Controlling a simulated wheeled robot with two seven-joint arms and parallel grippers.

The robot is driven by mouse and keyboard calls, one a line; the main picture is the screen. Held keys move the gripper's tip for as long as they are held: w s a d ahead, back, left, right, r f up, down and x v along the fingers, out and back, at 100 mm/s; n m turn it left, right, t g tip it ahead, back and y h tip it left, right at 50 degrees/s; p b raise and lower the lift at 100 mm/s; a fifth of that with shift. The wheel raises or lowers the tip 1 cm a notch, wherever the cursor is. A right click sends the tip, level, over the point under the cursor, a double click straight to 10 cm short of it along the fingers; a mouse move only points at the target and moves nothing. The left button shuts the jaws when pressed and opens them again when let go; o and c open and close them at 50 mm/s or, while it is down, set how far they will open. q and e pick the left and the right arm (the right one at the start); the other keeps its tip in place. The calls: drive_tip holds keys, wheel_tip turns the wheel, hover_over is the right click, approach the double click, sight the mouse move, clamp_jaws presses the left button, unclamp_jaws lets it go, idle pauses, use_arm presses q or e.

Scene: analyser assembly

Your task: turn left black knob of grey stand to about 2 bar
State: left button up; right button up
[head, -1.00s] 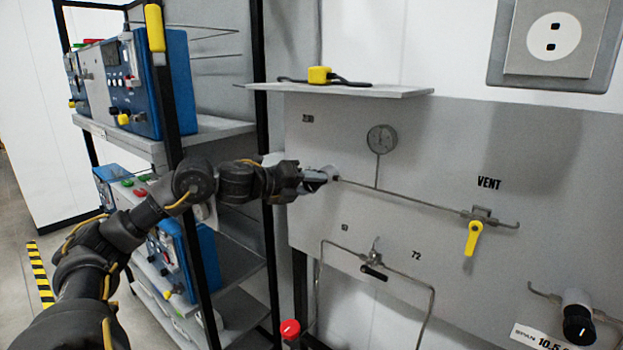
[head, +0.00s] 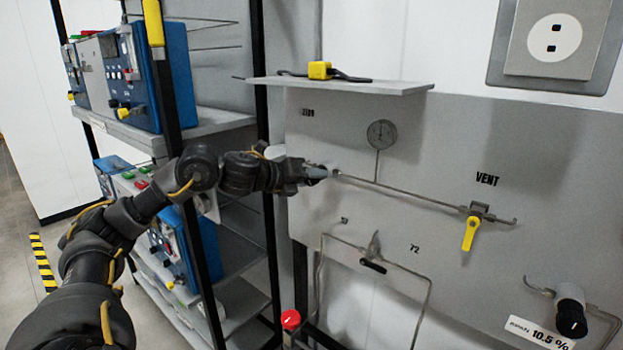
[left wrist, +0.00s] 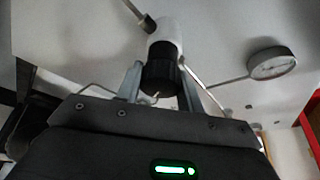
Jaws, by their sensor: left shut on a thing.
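The grey stand (head: 450,140) is an upright panel with thin pipes. My left gripper (head: 322,174) is at its upper left, in front of the left end of the upper pipe. In the left wrist view the left black knob (left wrist: 161,75) sits below a white cylindrical body, between the two fingers of my left gripper (left wrist: 160,85), which is shut on it. In the head view the gripper hides the knob. A round gauge (head: 381,134) stands on the pipe just right of the gripper; it also shows in the left wrist view (left wrist: 271,64). Its needle is too small to read. My right gripper is not in view.
A yellow-handled valve (head: 470,234) hangs under the VENT label. Another black knob (head: 571,318) is at the lower right. A shelf (head: 345,86) juts out above the gripper. A rack with blue devices (head: 150,75) stands at the left, close behind my left arm.

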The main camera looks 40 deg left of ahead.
use_arm(q)
drive_tip(key=o, duration=1)
drive_tip(key=shift+f, duration=0.1)
drive_tip(key=shift+b+v, duration=4.05)
drive_tip(key=shift+v, duration=1.4)
drive_tip(key=shift+w, duration=0.1)
